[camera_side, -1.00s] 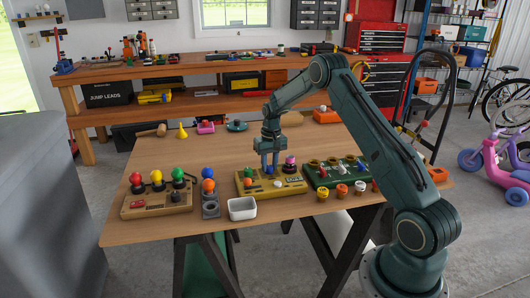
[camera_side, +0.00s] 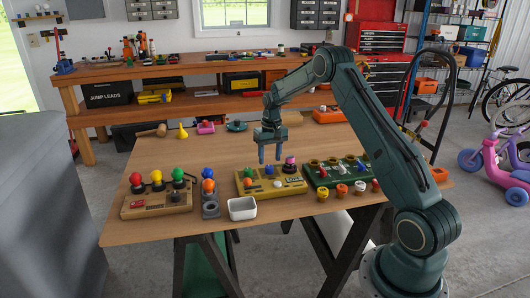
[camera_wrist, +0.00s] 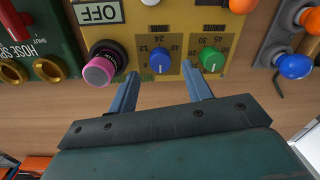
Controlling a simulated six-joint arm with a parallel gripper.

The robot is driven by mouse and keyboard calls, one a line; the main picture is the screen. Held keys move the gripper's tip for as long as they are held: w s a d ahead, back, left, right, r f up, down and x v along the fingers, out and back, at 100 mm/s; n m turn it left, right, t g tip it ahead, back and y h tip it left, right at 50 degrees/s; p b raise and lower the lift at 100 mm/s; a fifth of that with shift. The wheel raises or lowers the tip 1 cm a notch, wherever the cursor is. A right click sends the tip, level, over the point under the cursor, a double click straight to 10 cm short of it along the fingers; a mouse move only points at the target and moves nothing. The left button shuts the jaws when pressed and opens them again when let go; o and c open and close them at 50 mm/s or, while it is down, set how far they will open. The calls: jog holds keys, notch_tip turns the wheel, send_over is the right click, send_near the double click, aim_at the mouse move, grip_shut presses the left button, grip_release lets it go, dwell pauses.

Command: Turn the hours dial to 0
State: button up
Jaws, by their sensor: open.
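The yellow timer panel (camera_side: 290,188) lies on the wooden table. It carries a blue dial (camera_wrist: 161,60) ringed by numbers such as 24, 36 and 48, a green dial (camera_wrist: 211,58) ringed by numbers such as 30 and 45, and a pink knob (camera_wrist: 99,69). The blue dial also shows in the side view (camera_side: 269,169). I cannot read where its pointer stands. My gripper (camera_side: 270,158) is open and empty, above and behind the panel in the side view. In the wrist view its fingertips (camera_wrist: 162,72) frame the blue dial's near edge, without visible grip.
A green panel (camera_side: 333,173) stands to the right. A post with orange and blue knobs (camera_side: 209,199) and a wooden box with coloured balls (camera_side: 157,200) stand to the left. A white tray (camera_side: 242,208) sits in front.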

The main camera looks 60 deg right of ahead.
aim_at(270, 167)
notch_tip(270, 167, up, 10)
jog(key=shift+d+r, duration=0.2)
jog(key=shift+r, duration=0.05)
jog(key=shift+s, duration=0.1)
dwell(0.4)
jog(key=s+a+r+n+t+h, duration=0.1)
jog(key=s+a+r+n, duration=0.1)
jog(key=s+a+r, duration=0.5)
jog(key=s+a+r+n+t, duration=0.15)
jog(key=s+a+r, duration=0.25)
jog(key=a+r, duration=0.65)
jog(key=s+a+f+n+t, duration=0.1)
jog(key=s+a+f, duration=0.1)
jog(key=s+a, duration=0.4)
jog(key=s+a+f+n+t, duration=0.2)
jog(key=s+a, duration=0.3)
jog(key=s, duration=0.9)
jog(key=shift+a+f+y, duration=0.2)
jog(key=shift+a+y, duration=0.1)
jog(key=shift+a, duration=0.1)
